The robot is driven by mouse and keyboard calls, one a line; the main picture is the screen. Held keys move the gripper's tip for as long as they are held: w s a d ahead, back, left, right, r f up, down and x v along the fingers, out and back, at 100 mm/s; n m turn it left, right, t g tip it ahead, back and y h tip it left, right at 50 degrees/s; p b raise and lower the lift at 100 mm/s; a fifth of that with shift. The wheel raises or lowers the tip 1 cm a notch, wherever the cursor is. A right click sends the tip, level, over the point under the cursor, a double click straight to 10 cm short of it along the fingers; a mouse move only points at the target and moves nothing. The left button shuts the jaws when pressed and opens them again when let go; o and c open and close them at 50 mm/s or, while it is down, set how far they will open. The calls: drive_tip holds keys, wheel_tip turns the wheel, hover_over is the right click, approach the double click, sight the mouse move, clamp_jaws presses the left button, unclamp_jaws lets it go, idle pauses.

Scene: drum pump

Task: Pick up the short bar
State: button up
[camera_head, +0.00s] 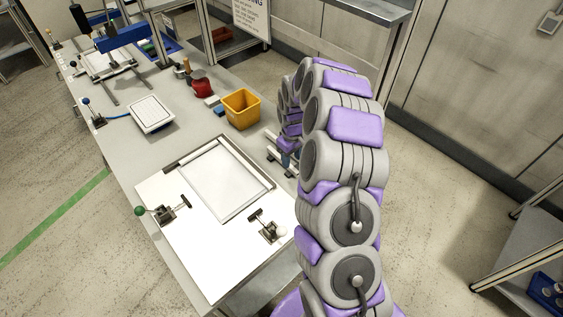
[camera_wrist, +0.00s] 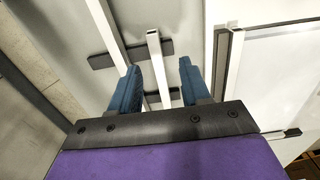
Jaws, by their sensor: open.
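In the wrist view, the short bar (camera_wrist: 158,66) is a pale, square hollow tube resting across dark supports, its open end facing up the picture. A longer pale bar (camera_wrist: 106,28) lies left of it and runs out of the top of the frame. My gripper (camera_wrist: 159,74) is open, with one blue finger on each side of the short bar and visible gaps to it. The bar's lower end is hidden behind the gripper body. In the head view, my gripper (camera_head: 287,159) is at the table's right edge by the bars, mostly hidden by my arm.
Dark supports (camera_wrist: 118,56) hold the bars. A framed white panel (camera_head: 222,182) lies on the table just left of my gripper, with toggle clamps (camera_head: 170,211) near it. A yellow bin (camera_head: 241,108) stands behind.

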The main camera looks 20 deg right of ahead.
sight(294, 168)
drive_tip(key=shift+f, duration=0.3)
drive_tip(key=f, duration=0.2)
drive_tip(key=d+f+b, duration=0.1)
drive_tip(key=f, duration=0.1)
drive_tip(key=shift+s+d+f, duration=0.15)
drive_tip(key=shift+d+f, duration=0.05)
drive_tip(key=shift+f, duration=0.2)
drive_tip(key=shift+a+r, duration=0.1)
drive_tip(key=shift+a, duration=0.5)
drive_tip(key=c, duration=0.4)
drive_tip(key=shift+d, duration=0.45)
clamp_jaws()
